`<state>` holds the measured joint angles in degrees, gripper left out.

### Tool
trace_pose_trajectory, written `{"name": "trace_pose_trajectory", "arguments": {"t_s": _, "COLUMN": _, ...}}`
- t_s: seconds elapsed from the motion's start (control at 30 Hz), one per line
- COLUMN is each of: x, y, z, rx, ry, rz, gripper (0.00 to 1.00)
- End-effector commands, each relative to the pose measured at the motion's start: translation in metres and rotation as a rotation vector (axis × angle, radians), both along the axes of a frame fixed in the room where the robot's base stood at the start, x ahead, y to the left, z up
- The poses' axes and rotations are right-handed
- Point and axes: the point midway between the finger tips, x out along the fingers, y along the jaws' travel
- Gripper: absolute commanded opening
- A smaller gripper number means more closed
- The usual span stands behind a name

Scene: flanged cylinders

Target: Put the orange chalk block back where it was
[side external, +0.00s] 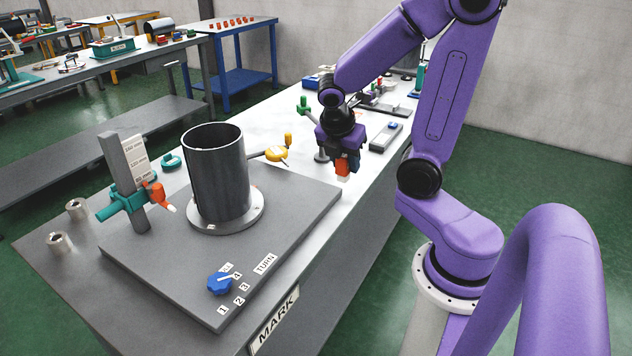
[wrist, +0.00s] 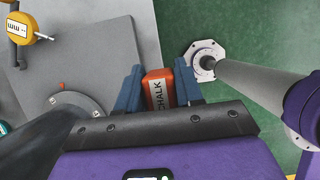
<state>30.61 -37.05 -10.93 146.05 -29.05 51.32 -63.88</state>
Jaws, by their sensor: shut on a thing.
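The orange chalk block (wrist: 160,88), lettered CHALK, is between the two blue fingers of my gripper (wrist: 158,92) in the wrist view. In the side external view my gripper (side external: 347,165) holds the block (side external: 343,168) at the right edge of the table, beyond the grey plate's far right corner. The block hangs below the fingertips and appears to be above the surface. The spot it came from cannot be told from these frames.
A dark flanged cylinder (side external: 217,175) stands on the grey plate (side external: 165,262). A yellow dial gauge (side external: 277,154) is left of my gripper. A grey tray with a blue piece (side external: 386,137) lies behind it. A post with a teal clamp (side external: 125,202) and a blue knob (side external: 219,283) are on the plate.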

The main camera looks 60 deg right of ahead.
Motion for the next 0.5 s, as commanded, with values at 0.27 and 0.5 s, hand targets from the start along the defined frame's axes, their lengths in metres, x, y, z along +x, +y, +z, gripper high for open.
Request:
{"name": "trace_pose_trajectory", "arguments": {"t_s": 0.27, "x": 0.013, "y": -0.006, "z": -0.007, "rx": 0.000, "ry": 0.001, "rz": -0.003, "gripper": 0.00}}
{"name": "trace_pose_trajectory", "arguments": {"t_s": 0.5, "x": 0.042, "y": -0.018, "z": -0.021, "rx": 0.000, "ry": 0.005, "rz": -0.002, "gripper": 0.00}}
